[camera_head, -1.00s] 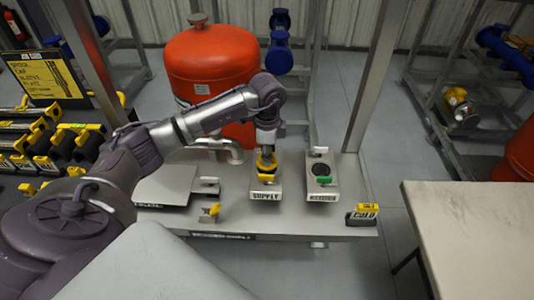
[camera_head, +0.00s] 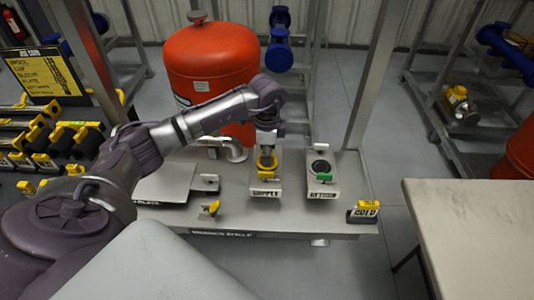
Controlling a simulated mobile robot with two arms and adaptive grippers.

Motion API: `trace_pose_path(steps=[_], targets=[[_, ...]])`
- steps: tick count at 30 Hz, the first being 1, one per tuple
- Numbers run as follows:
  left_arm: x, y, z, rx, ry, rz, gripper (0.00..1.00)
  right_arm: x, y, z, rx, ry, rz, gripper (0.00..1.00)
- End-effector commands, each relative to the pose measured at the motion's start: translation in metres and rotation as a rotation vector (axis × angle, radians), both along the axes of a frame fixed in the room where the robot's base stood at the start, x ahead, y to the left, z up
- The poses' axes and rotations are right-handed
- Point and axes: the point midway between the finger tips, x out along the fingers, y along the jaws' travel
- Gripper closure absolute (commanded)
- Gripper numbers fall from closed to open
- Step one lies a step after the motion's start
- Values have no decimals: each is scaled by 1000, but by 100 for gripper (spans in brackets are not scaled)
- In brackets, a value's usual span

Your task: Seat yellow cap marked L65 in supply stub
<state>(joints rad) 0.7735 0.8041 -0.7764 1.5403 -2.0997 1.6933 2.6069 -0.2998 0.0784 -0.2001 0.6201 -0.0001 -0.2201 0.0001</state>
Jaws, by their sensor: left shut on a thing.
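My left gripper (camera_head: 267,146) points down over the plate marked SUPPLY (camera_head: 266,192) on the grey bench. It is shut on the yellow cap (camera_head: 267,161), which sits at the supply stub. The stub's opening is hidden under the cap and gripper, so I cannot tell how deep the cap is. The L65 mark is too small to read. A yellow tag or handle (camera_head: 267,175) is just in front of the cap. My right gripper is not in view.
Right of SUPPLY stands a similar plate with a dark round opening (camera_head: 320,166) and a green handle (camera_head: 325,177). A COLD sign (camera_head: 364,212) is at the bench's right end. An orange tank (camera_head: 212,70) stands behind. A rack of yellow-and-black parts (camera_head: 50,145) is at left.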

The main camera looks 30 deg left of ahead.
Motion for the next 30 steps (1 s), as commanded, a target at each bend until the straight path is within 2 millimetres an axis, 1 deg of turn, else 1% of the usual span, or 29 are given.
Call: trace_pose_path(steps=[11,20,26,27,29,30], targets=[[0,0,0,0,0,0,100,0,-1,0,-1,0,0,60],[0,0,-6,0,0,0,100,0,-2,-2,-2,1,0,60],[0,0,-6,0,0,0,100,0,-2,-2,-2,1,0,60],[0,0,-6,0,0,0,76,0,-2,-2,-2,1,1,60],[0,0,-6,0,0,0,66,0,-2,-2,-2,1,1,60],[0,0,-6,0,0,0,60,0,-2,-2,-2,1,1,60]])
